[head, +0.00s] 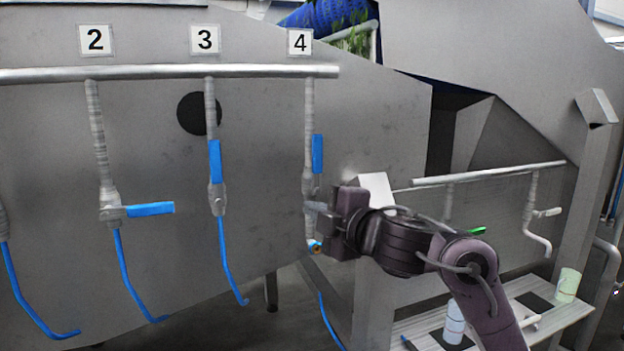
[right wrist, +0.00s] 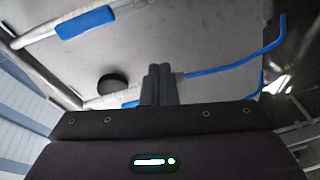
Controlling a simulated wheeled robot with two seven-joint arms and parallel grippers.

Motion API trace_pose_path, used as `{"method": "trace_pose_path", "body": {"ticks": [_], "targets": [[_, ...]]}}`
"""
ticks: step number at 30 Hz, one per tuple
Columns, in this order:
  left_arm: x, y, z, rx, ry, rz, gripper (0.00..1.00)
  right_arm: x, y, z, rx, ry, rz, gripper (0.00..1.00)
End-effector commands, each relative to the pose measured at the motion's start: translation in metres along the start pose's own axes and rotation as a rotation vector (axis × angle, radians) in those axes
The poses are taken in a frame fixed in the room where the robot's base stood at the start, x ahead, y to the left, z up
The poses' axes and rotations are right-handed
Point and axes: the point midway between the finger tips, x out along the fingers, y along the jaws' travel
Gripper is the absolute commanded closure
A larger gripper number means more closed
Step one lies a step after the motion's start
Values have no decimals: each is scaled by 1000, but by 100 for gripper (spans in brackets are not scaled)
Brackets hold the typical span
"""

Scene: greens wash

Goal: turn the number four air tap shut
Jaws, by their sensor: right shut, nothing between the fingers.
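The number four air tap sits on the pipe below the "4" plate (head: 300,41). Its blue lever (head: 318,153) points up, in line with the pipe, in the head view. My right gripper (head: 318,208) is shut and empty, just below that lever and beside the tap's lower pipe; I cannot tell whether it touches. In the right wrist view the shut fingers (right wrist: 158,84) point toward the steel panel, with a blue lever (right wrist: 88,22) on a pipe at upper left. The gripper hides part of the pipe below the tap. My left gripper is not in view.
Tap three's blue lever (head: 215,161) is upright; tap two's lever (head: 151,209) points sideways to the right. Blue hoses (head: 232,265) hang below. A rail (head: 488,174) and a shelf with cups (head: 568,285) stand at right.

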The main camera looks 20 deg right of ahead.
Motion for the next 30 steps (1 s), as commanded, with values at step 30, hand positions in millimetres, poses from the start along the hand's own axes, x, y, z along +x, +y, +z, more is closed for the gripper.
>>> {"method": "trace_pose_path", "body": {"ticks": [30], "targets": [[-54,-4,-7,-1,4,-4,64,73,94,8,-194,75,62,100]]}}
